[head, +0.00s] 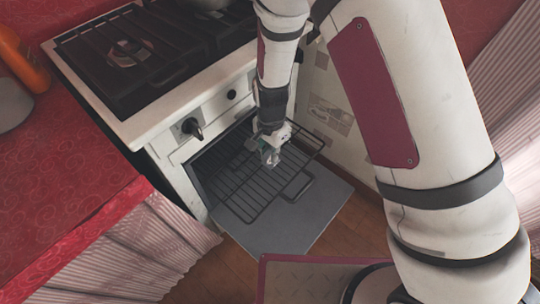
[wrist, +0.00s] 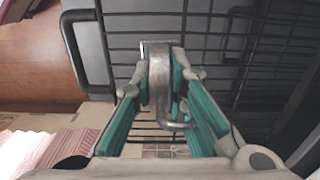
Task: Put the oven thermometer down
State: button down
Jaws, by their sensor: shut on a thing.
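The oven thermometer (wrist: 159,75) is a small grey metal piece with a curved hook-like end. In the wrist view it sits between the green-lined fingers of my gripper (wrist: 163,88), which is shut on it. In the head view my gripper (head: 270,155) points down over the black wire oven rack (head: 248,193); the thermometer is mostly hidden there. The rack's bars also show behind the thermometer in the wrist view (wrist: 228,45). I cannot tell whether the thermometer touches the rack.
The oven door (head: 290,225) is open flat below the rack. The stove (head: 150,60) has black grates and a pot (head: 207,4) at the back. A red-covered counter (head: 60,185) stands at left with an orange object (head: 20,58). Wooden floor (head: 215,272) lies in front.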

aim_at(270, 155)
jog(key=shift+w+a+f, duration=0.1)
jog(key=shift+w+a, duration=0.05)
jog(key=shift+w, duration=0.75)
jog(key=shift+s+f+b, duration=0.1)
jog(key=shift+f+b, duration=0.5)
jog(key=shift+f, duration=1.1)
jog(key=shift+f, duration=0.15)
jog(key=c, duration=1.6)
grip_release()
notch_tip(270, 155, up, 12)
jog(key=p, duration=0.2)
jog(key=shift+p, duration=0.3)
